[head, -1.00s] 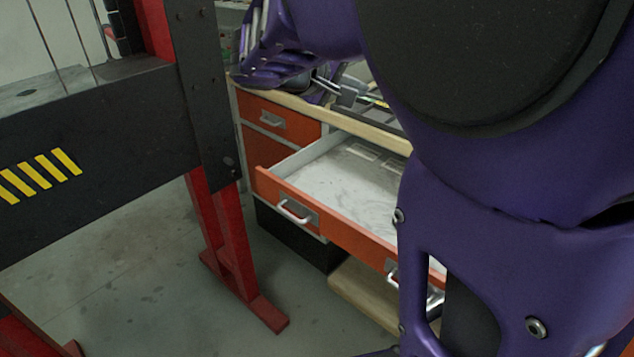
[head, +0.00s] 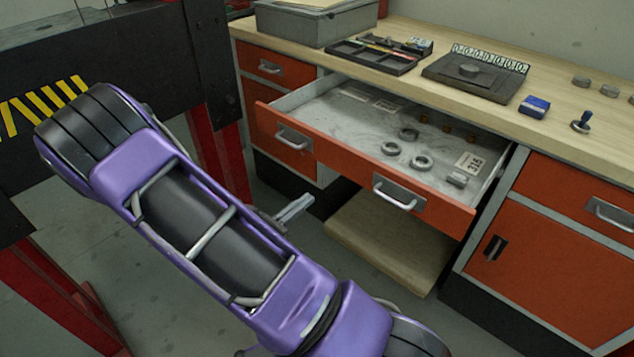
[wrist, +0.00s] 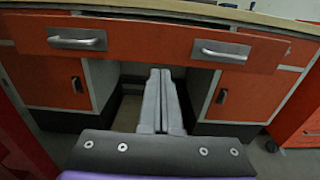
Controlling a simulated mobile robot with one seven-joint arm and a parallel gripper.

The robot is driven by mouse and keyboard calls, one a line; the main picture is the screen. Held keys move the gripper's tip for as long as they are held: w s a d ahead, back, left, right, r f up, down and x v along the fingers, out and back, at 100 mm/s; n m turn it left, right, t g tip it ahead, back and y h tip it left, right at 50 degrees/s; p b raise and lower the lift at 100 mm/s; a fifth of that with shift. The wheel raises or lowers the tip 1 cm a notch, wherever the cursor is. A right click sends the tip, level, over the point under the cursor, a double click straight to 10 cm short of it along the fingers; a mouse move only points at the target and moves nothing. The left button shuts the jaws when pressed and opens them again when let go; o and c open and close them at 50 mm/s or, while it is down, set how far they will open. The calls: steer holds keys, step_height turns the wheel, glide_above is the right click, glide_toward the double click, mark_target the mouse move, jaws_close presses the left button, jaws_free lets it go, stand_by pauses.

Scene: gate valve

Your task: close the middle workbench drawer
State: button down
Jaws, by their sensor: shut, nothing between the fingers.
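The middle workbench drawer (head: 345,165) stands pulled out, with its orange front well clear of the bench. Its front has a left handle (head: 293,139) and a right handle (head: 396,200). Several metal rings and small parts lie inside, along with a label. In the wrist view the drawer front (wrist: 150,42) spans the top, between two handles. My gripper (wrist: 160,72) is shut and empty. Its fingertips appear just below the drawer front's lower edge, between the handles; I cannot tell whether they touch it. In the head view my gripper (head: 310,200) is partly hidden behind my arm.
The workbench top (head: 440,65) holds a grey box (head: 310,25), a black tray (head: 375,55) and a blue box (head: 534,107). Closed orange cabinets flank the drawer. A wooden shelf (head: 385,245) is low beneath it. A red and black frame (head: 210,140) stands at left.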

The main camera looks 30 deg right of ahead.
mark_target(349, 166)
steer(key=b+x, duration=0.1)
steer(key=x, duration=1.3)
